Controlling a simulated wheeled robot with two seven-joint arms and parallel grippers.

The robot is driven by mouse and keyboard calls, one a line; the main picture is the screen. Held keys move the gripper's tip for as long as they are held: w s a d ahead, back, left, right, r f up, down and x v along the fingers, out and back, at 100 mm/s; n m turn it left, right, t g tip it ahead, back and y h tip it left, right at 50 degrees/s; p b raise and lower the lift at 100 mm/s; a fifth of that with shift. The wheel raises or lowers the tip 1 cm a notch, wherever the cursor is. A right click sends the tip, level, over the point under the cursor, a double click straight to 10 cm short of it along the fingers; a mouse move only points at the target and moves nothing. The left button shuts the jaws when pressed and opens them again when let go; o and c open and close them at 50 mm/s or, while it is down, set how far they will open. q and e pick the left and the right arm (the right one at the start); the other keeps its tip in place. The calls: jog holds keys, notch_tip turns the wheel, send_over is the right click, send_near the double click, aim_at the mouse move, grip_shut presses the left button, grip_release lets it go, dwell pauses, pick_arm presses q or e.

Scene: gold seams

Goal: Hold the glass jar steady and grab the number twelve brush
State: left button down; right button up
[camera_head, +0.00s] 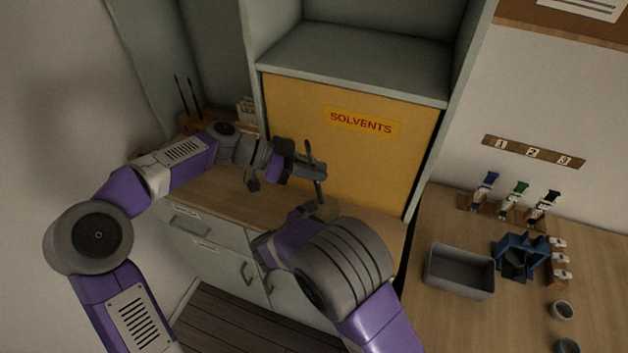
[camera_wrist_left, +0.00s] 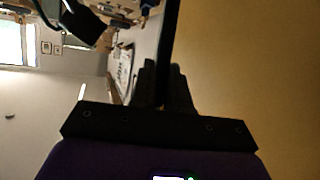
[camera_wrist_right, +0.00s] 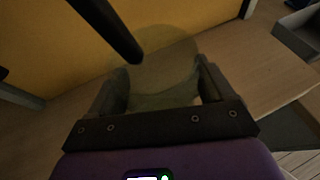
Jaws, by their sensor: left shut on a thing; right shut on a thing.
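My left gripper (camera_head: 318,171) is shut on a dark, thin brush (camera_head: 319,190), which stands nearly upright in the head view. The handle also shows between the fingers in the left wrist view (camera_wrist_left: 165,50). My right gripper (camera_head: 318,212) is shut around the glass jar (camera_wrist_right: 165,80), greenish and see-through, low in front of the yellow door. In the right wrist view the dark brush (camera_wrist_right: 108,28) comes in from the upper left and its end overlaps the jar; I cannot tell whether it is inside or above. No number is readable on it.
The wooden counter (camera_head: 205,185) lies under both grippers, against the yellow SOLVENTS door (camera_head: 350,145). Two thin dark sticks rise from a wooden holder (camera_head: 190,122) at the back left. A grey bin (camera_head: 459,272) and blue stand (camera_head: 519,257) are on the right table.

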pick_arm(q)
jog(key=shift+r, duration=0.25)
pick_arm(e)
jog(key=o, duration=1.1)
jog(key=v, duration=1.2)
